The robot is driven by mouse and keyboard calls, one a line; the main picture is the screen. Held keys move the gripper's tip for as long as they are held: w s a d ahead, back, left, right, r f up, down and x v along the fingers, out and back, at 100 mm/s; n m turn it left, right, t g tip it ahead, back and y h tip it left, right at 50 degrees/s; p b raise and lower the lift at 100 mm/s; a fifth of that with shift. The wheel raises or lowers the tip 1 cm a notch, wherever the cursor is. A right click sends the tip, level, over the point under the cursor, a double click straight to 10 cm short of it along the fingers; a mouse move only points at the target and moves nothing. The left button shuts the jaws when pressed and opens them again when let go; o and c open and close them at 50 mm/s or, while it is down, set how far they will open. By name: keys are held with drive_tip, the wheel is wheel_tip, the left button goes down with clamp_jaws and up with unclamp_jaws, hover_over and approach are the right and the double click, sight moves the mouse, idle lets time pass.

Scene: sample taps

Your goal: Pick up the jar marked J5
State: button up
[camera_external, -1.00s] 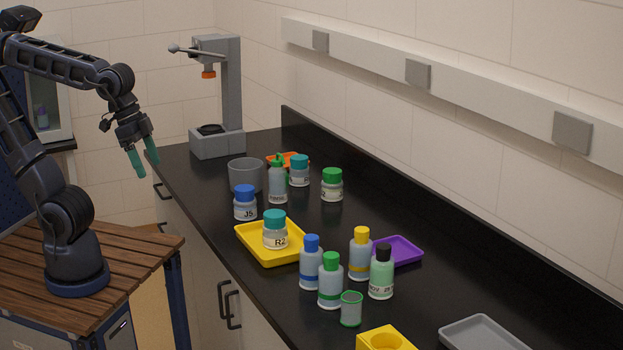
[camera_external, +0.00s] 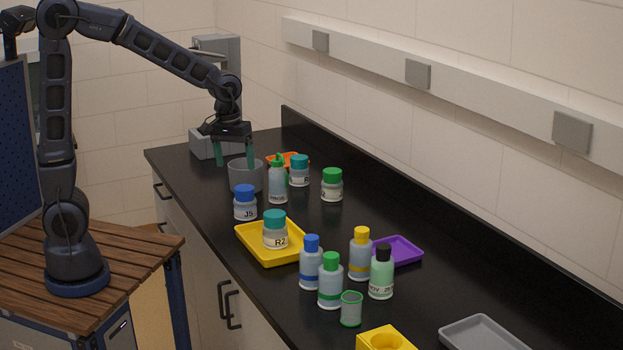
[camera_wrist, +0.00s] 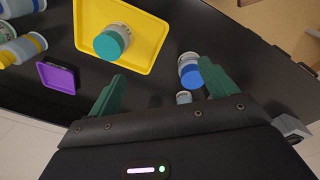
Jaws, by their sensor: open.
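The jar marked J5 (camera_external: 245,208) has a blue lid and a pale body with a white label. It stands upright on the black bench, between the grey cup and the yellow tray. In the wrist view a blue-lidded jar (camera_wrist: 190,72), apparently the same one, shows beside the right-hand finger; its label is not readable there. My gripper (camera_external: 236,156) is open and empty, pointing down above the bench near the grey cup, higher than the jar and behind it. It also shows in the wrist view (camera_wrist: 162,80), with both green fingers spread apart.
Close to J5 are the grey cup (camera_external: 245,176), a squeeze bottle (camera_external: 278,184) and the R2 jar (camera_external: 275,236) on a yellow tray (camera_external: 262,258). A teal-lidded jar (camera_external: 299,175) and a green-lidded jar (camera_external: 332,189) stand behind. Several bottles (camera_external: 330,285) crowd the front.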

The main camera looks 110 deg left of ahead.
sight(245, 201)
drive_tip(key=s+a+f+n, duration=0.1)
drive_tip(key=a+f, duration=0.1)
drive_tip(key=a, duration=0.2)
drive_tip(key=s+a+f+n, duration=0.1)
drive_tip(key=a+f+n, duration=0.1)
drive_tip(key=a+f, duration=0.1)
drive_tip(key=s+a+f+n+g, duration=0.1)
drive_tip(key=a+f+n, duration=0.1)
drive_tip(key=a, duration=0.4)
drive_tip(key=shift+s+f+h, duration=0.3)
drive_tip(key=shift+f, duration=0.05)
drive_tip(key=shift+s+a+f, duration=0.1)
drive_tip(key=shift+a+f, duration=0.1)
drive_tip(key=shift+f, duration=0.05)
wheel_tip(245, 201, down, 4)
drive_tip(key=shift+f, duration=0.15)
drive_tip(key=shift+w+d+f, duration=0.1)
drive_tip(key=shift+d+f, duration=0.05)
drive_tip(key=shift+f, duration=0.85)
drive_tip(key=shift+w+d+f, duration=0.1)
drive_tip(key=shift+w+f, duration=0.05)
drive_tip(key=shift+f, duration=0.9)
drive_tip(key=shift+w+d+f, duration=0.1)
drive_tip(key=shift+d+f, duration=0.05)
drive_tip(key=shift+f, duration=0.85)
drive_tip(key=c, duration=1.1)
drive_tip(key=shift+c, duration=0.2)
